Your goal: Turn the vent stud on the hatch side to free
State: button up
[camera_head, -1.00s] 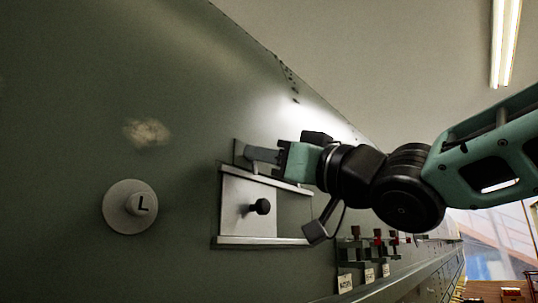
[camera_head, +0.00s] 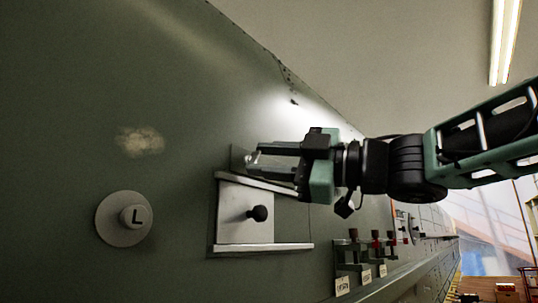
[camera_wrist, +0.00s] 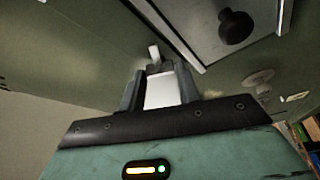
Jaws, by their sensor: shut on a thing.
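The vent stud (camera_wrist: 154,54) shows in the wrist view as a small pale grey piece between and just beyond my fingertips. In the head view it is mostly hidden by the fingers, in front of a small dark plate (camera_head: 238,160) above the hatch. My gripper (camera_head: 255,159) points left at the wall and is shut on the stud; it also shows in the wrist view (camera_wrist: 158,72). The hatch panel (camera_head: 235,211) is pale, with a black knob (camera_head: 258,213), set between an upper and a lower rail. The knob also shows in the wrist view (camera_wrist: 236,27).
A round grey disc (camera_head: 108,220) marked L is on the green wall at lower left. Several small clamps (camera_head: 352,246) with red or dark tops and tags stand at lower right.

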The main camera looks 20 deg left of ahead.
jog(key=n+h+p, duration=0.1)
jog(key=n, duration=0.4)
jog(key=shift+r+n+g+h+p, duration=0.2)
jog(key=shift+n+g+h+p, duration=0.1)
jog(key=shift+h+p, duration=0.1)
dwell(0.4)
jog(key=o, duration=1)
jog(key=shift+d+b, duration=3.3)
jog(key=shift+d, duration=5.45)
